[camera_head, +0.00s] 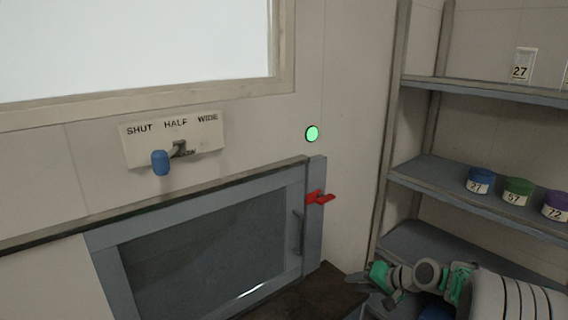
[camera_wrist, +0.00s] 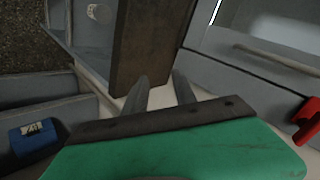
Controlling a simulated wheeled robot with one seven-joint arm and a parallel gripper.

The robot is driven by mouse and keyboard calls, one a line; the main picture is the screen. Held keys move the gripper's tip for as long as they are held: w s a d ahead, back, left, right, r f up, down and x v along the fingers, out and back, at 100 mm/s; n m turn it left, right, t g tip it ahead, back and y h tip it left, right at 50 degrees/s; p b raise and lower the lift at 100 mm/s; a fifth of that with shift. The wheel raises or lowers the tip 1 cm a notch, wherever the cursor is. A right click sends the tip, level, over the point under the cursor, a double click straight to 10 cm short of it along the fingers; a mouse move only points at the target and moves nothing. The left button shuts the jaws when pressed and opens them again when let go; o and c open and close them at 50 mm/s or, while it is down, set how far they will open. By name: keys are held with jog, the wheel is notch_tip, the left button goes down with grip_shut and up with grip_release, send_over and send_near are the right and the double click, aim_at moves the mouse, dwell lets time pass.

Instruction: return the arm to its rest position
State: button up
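My arm (camera_head: 455,280) reaches in from the lower right in the head view, with white links and green parts. My gripper (camera_wrist: 160,88) shows two grey fingers with a gap between them in the wrist view, and nothing is held there. In the head view my gripper (camera_head: 358,283) is at the right end of a dark brown surface, below the red latch (camera_head: 320,198) and left of the shelving. The red latch also shows at the right edge of the wrist view (camera_wrist: 308,122).
A grey-framed window door (camera_head: 205,250) stands left, with a vertical handle (camera_head: 298,232). Above are a SHUT/HALF/WIDE plate (camera_head: 200,132) with a blue-knobbed lever (camera_head: 160,162) and a lit green lamp (camera_head: 312,134). Shelves (camera_head: 450,193) at right hold numbered jars (camera_head: 480,181), close to my arm.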

jog(key=s+d+f+g+h, duration=0.3)
jog(key=s+f+g, duration=0.35)
jog(key=s, duration=0.65)
jog(key=s+a+r+n+g+h, duration=0.1)
jog(key=s+a+r+g+h, duration=0.1)
jog(key=s, duration=1.2)
jog(key=a+r+n+t+h, duration=0.1)
jog(key=a+r+n+t, duration=0.3)
jog(key=a+r, duration=0.5)
notch_tip(320, 180, up, 3)
jog(key=shift+a+t, duration=0.35)
jog(key=shift+t, duration=0.1)
